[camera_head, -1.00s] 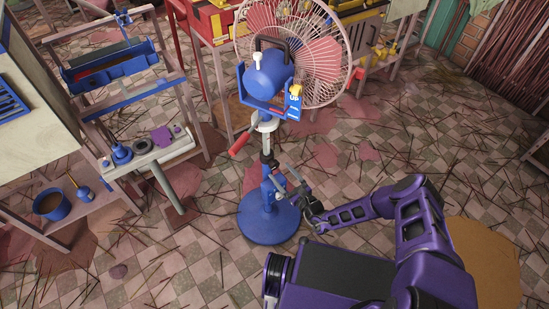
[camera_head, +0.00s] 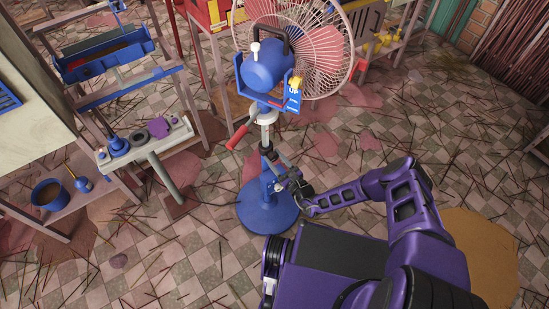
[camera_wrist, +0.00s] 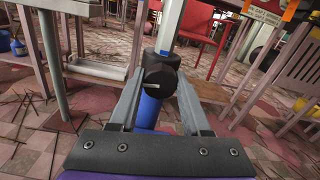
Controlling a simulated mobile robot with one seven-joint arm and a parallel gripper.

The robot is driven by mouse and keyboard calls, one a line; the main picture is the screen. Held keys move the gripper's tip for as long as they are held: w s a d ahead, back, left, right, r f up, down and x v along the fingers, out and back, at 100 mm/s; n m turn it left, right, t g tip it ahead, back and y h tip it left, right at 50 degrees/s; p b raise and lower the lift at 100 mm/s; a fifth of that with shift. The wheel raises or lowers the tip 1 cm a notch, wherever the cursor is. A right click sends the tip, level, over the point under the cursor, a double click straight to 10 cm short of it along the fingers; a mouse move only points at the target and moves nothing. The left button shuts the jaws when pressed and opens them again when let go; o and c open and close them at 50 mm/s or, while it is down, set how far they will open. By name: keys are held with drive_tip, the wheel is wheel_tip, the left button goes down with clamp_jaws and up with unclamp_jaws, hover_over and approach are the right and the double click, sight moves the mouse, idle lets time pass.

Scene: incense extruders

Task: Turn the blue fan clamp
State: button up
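The fan has a blue motor housing (camera_head: 268,64), a pale pole and a blue round base (camera_head: 267,212). In the wrist view a black collar with a round black knob (camera_wrist: 160,78), which looks like the clamp, sits at the top of the fan's blue lower tube (camera_wrist: 147,112). The white pole (camera_wrist: 168,25) rises above it. My gripper (camera_head: 274,170) is at the pole in the head view. In the wrist view its two fingers (camera_wrist: 160,84) are open, one on each side of the knob. Whether either finger touches the knob cannot be told.
A wooden rack with a pale shelf (camera_head: 128,157) and a blue pot (camera_head: 50,195) stands to the left. A red chair (camera_wrist: 207,45) shows behind the pole. Thin sticks litter the tiled floor.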

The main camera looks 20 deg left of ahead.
clamp_jaws()
drive_tip(key=shift+m, duration=0.4)
drive_tip(key=m+b, duration=0.1)
drive_tip(key=m, duration=0.1)
drive_tip(key=shift+f+m, duration=0.1)
drive_tip(key=shift+m, duration=0.2)
drive_tip(key=m, duration=1)
drive_tip(key=shift+m, duration=2.7)
